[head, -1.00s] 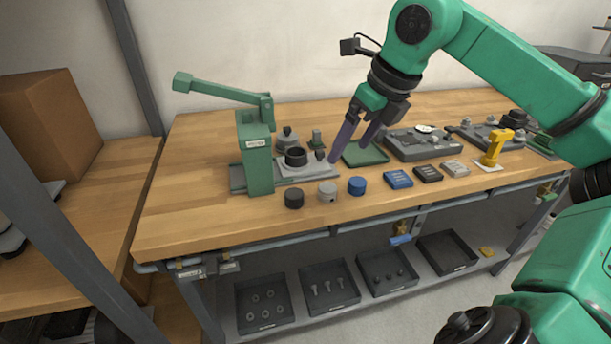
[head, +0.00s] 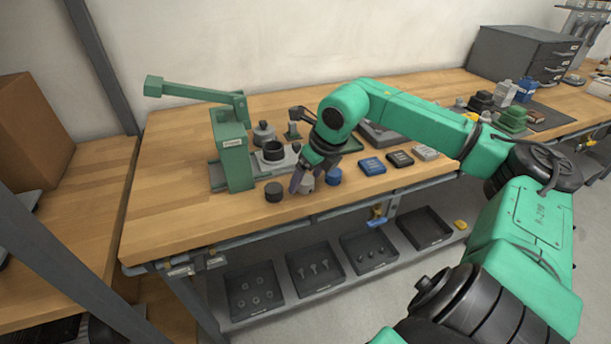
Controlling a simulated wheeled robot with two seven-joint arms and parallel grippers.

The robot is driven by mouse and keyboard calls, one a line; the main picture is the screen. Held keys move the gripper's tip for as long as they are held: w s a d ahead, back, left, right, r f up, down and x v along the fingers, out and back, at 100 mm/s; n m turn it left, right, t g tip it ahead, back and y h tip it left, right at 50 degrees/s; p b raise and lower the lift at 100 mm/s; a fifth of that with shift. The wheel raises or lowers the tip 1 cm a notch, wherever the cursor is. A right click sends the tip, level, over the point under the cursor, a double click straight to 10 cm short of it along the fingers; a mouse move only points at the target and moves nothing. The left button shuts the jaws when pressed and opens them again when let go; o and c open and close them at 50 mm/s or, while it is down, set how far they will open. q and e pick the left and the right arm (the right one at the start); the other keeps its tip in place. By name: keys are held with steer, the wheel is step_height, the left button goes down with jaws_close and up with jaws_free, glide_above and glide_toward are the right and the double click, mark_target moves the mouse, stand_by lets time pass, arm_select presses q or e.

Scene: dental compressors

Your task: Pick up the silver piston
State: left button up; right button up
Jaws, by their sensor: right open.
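The silver piston (head: 307,182) is a small light grey cylinder near the front edge of the wooden bench, between a black cylinder (head: 274,191) and a blue cylinder (head: 333,177). My right gripper (head: 306,186) points down at the silver piston with its jaws open. One purple-grey finger shows at the piston's left side; the other finger is hard to make out. The piston is partly hidden by the gripper, and I cannot tell if a finger touches it. My left gripper is not in view.
A green lever press (head: 232,152) stands behind and left on the bench (head: 165,215). Blue (head: 372,166), black (head: 400,158) and light grey (head: 425,152) blocks lie to the right. Dark bins of parts sit on the shelf below. The bench's left part is clear.

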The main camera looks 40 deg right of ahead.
steer(key=c, duration=0.4)
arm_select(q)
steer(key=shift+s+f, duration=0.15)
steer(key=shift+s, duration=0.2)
arm_select(e)
jaws_close()
